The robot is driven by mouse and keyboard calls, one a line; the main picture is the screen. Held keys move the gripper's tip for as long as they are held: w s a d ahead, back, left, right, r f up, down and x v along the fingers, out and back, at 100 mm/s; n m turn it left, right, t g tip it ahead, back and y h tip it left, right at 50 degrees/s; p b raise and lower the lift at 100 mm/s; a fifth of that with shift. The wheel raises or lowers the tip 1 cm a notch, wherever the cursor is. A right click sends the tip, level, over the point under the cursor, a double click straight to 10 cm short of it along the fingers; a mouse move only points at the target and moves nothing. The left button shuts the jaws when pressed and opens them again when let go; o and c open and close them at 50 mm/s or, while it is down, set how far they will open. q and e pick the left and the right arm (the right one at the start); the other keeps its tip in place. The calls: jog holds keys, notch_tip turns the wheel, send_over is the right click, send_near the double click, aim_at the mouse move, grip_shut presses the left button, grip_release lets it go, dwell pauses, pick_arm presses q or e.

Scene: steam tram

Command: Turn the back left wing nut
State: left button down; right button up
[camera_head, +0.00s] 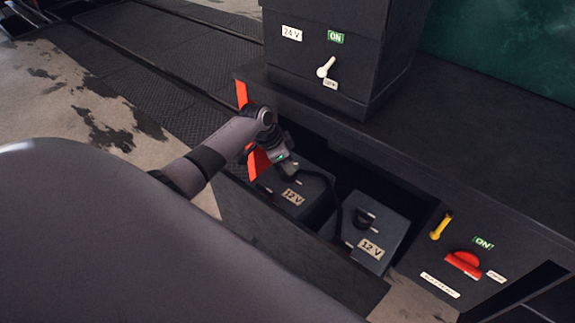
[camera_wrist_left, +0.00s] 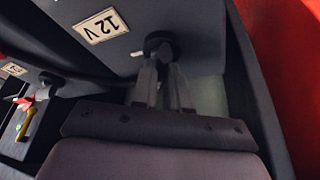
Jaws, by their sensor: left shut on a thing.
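My left gripper (camera_head: 288,166) reaches down into the open battery compartment from the left. In the left wrist view its two fingers (camera_wrist_left: 160,66) are closed around a black wing nut (camera_wrist_left: 158,42) on top of a dark grey battery. That battery (camera_head: 313,196) has a 12 V label and is the left one in the head view. The gripper hides the wing nut there. A second 12 V battery (camera_head: 388,226) stands to its right, with a black wing nut (camera_head: 364,218) on top. My right gripper is not in view.
The compartment's dark front wall (camera_head: 275,240) and the ledge above (camera_head: 400,160) bound the space around the batteries. A red switch (camera_head: 463,263) and yellow handle (camera_head: 441,226) are at right. A 24 V box (camera_head: 320,70) with a lever stands above.

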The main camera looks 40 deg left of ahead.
pick_arm(q)
jog(key=m+b, duration=0.2)
jog(key=shift+a+f+m+g+h, duration=0.1)
jog(key=shift+f+m+g+h, duration=0.2)
jog(key=shift+m+g, duration=0.1)
jog(key=m+g+b, duration=0.1)
jog(key=m+b, duration=0.1)
jog(key=shift+m+h, duration=0.3)
jog(key=shift+m, duration=0.1)
jog(key=shift+m+g+b, duration=0.3)
jog(key=shift+m+b, duration=0.7)
jog(key=shift+b, duration=0.25)
jog(key=shift+m+g+b, duration=0.3)
jog(key=shift+m+b, duration=0.35)
jog(key=shift+m, duration=0.05)
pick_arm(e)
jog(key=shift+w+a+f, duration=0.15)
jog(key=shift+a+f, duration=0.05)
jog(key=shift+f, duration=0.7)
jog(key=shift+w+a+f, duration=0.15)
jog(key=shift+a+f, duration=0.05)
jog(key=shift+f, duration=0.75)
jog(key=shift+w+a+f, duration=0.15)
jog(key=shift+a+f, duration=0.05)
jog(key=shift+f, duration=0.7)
pick_arm(q)
jog(key=shift+r, duration=0.1)
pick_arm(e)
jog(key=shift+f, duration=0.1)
